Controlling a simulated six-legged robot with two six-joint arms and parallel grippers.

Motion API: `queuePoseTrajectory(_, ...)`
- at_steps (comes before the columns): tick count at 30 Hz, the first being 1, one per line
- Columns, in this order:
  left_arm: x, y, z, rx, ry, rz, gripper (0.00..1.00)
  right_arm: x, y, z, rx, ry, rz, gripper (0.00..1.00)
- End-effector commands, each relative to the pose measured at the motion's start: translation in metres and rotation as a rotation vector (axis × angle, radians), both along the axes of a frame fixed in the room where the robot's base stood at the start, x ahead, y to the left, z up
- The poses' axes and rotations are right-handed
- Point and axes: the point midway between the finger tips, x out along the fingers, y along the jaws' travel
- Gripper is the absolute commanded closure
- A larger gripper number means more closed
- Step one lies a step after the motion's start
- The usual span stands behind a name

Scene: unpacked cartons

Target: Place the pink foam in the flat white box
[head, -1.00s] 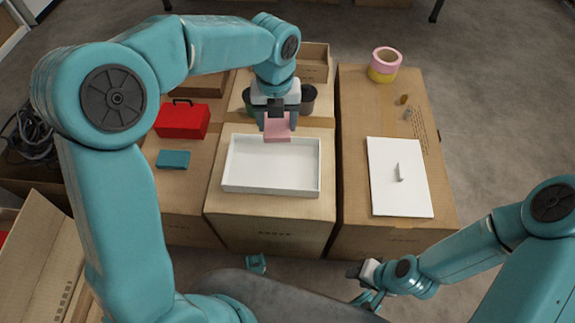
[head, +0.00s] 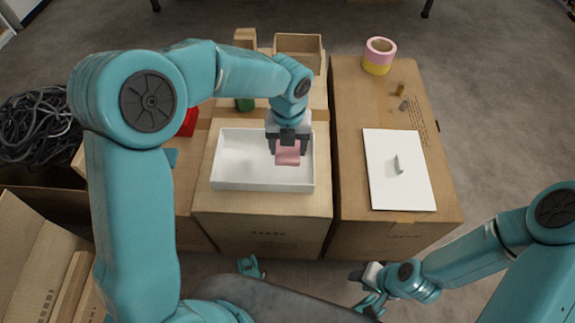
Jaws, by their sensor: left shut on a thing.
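The pink foam (head: 288,154) is a small block held between the fingers of my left gripper (head: 287,150). The flat white box (head: 262,187) is open and shallow, and stands on the middle carton. The foam and gripper appear over the right half of the box, within its rim. I cannot tell whether the foam touches the box floor. My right gripper (head: 366,283) is low, in front of the right carton and away from the box; its jaw opening is unclear.
The right carton (head: 350,105) bears a white board (head: 399,180) with a small grey piece, and pink and yellow tape rolls (head: 379,55). A red case (head: 189,122) is partly hidden by my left arm. Cables (head: 38,125) lie at left. An open wooden box (head: 298,50) stands behind.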

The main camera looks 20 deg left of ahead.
Motion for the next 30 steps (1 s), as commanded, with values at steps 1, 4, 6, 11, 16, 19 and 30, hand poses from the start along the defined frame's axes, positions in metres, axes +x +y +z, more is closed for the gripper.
queuePoseTrajectory(1, 0.0, 0.0, -0.009, 0.001, 0.001, 0.0, 0.66, 0.001, -0.001, -0.005, 0.0, -0.002, -0.003, 0.6)
queuePoseTrajectory(4, 0.0, -0.001, -0.014, 0.0, 0.0, 0.0, 0.66, 0.002, -0.001, -0.006, -0.001, -0.003, -0.005, 0.6)
queuePoseTrajectory(6, 0.0, -0.001, -0.019, 0.0, 0.0, 0.0, 0.66, 0.002, -0.002, -0.008, -0.002, -0.004, -0.007, 0.6)
queuePoseTrajectory(11, 0.0, -0.001, -0.047, 0.0, 0.003, 0.0, 0.66, 0.004, -0.004, -0.02, -0.003, -0.008, -0.015, 0.6)
queuePoseTrajectory(16, 0.0, -0.001, -0.072, 0.0, 0.0, -0.001, 0.66, 0.007, -0.006, -0.03, -0.005, -0.012, -0.025, 0.6)
queuePoseTrajectory(19, 0.001, -0.001, -0.07, 0.0, -0.001, 0.0, 0.66, 0.007, -0.006, -0.027, -0.005, -0.012, -0.025, 0.6)
queuePoseTrajectory(30, 0.0, -0.001, -0.073, 0.0, 0.0, 0.0, 0.12, 0.007, -0.006, -0.028, -0.005, -0.012, -0.025, 0.6)
